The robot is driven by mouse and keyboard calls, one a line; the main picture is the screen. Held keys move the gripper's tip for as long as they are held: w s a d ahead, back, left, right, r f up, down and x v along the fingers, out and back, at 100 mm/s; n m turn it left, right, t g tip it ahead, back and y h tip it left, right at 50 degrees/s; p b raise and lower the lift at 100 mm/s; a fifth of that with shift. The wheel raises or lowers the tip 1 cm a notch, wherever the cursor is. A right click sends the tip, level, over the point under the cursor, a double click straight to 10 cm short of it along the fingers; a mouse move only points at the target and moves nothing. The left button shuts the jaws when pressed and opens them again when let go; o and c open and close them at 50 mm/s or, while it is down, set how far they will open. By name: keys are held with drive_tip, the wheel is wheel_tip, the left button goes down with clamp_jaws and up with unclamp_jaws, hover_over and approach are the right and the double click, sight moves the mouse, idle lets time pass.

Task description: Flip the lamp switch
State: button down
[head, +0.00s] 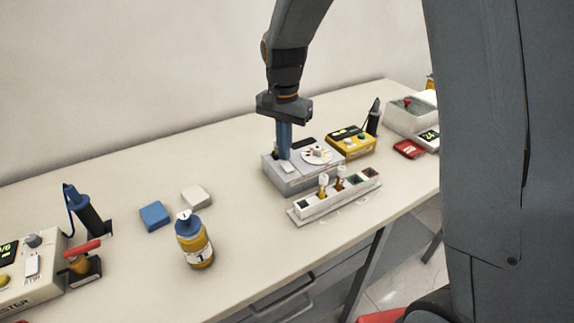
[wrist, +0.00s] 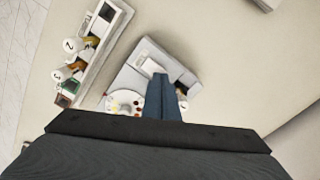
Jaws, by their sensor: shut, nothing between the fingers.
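A grey box (head: 304,166) stands on the table with a round white dial (head: 316,154) on its top. A small white rocker switch (head: 288,169) sits near the box's left end; the wrist view shows it too (wrist: 151,67). I take this as the lamp switch. My gripper (head: 284,156) points straight down over the box with its long blue fingers shut and empty. In the wrist view its fingertips (wrist: 163,76) appear right beside the switch. I cannot tell whether they touch it. The fingers hide part of the box's top, and which way the switch is tipped is unclear.
A white rack (head: 335,200) with small numbered bottles stands in front of the box. A yellow meter (head: 350,143) stands close behind its right end. A blue-capped bottle (head: 194,240), a blue block (head: 155,215) and a white block (head: 196,196) stand left, with clear table between.

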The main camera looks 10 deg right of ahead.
drive_tip(key=shift+f, duration=0.65)
idle(0.3)
drive_tip(key=shift+r, duration=0.15)
wheel_tip(320, 180, up, 7)
drive_tip(key=p, duration=0.5)
idle(0.3)
idle(0.3)
